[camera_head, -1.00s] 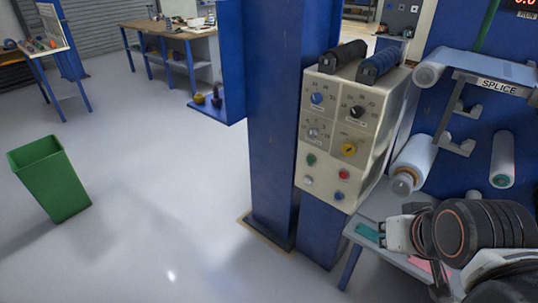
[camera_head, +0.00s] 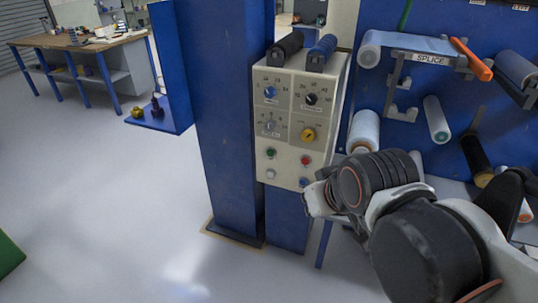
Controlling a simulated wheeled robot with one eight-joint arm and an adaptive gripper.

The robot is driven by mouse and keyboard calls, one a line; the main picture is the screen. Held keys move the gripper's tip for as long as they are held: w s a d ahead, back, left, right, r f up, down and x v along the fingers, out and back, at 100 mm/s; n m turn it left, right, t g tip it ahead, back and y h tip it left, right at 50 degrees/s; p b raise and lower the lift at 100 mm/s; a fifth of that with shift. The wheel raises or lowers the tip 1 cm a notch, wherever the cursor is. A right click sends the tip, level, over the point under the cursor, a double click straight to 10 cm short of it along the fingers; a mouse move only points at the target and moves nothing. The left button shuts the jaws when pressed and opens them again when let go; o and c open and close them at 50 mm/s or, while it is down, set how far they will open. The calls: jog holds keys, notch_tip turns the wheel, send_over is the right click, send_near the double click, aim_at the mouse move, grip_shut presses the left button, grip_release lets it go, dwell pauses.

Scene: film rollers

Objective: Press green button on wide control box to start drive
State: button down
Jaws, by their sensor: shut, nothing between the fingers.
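The wide control box (camera_head: 288,135) is a beige panel mounted on a blue post. Its green button (camera_head: 271,153) is at the lower left of the front face, in plain view. A red button (camera_head: 306,160) is to its right, a white one (camera_head: 270,174) is below it and a blue one (camera_head: 304,182) is at lower right. My gripper (camera_head: 312,200) is shut and empty, just beyond the box's lower right corner in the picture. It is apart from the green button. My arm hides part of the area to the right.
Two ribbed rollers, one blue (camera_head: 321,52), sit on the box top. A film rack with a SPLICE sign (camera_head: 431,59) stands at right. A workbench (camera_head: 90,45) is behind.

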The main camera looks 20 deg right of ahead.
aim_at(270, 153)
jog(key=w+a+f+n+t, duration=0.15)
jog(key=w+n, duration=0.25)
jog(key=w, duration=1)
jog(key=w+f+n+t, duration=0.2)
jog(key=w+f+n, duration=0.15)
jog(key=w, duration=1.05)
jog(key=w+a+f+n+t, duration=0.1)
jog(key=w+f+n, duration=0.2)
jog(key=w+f, duration=0.3)
jog(key=w+a+f+n+t+y, duration=0.1)
jog(key=w+f+n, duration=0.3)
jog(key=f, duration=1)
jog(key=w, duration=0.2)
jog(key=shift+w+f, duration=0.25)
jog(key=shift+w, duration=0.15)
jog(key=w+d, duration=0.5)
jog(key=w, duration=0.2)
jog(key=shift+w, duration=0.15)
jog(key=shift+w+d, duration=0.25)
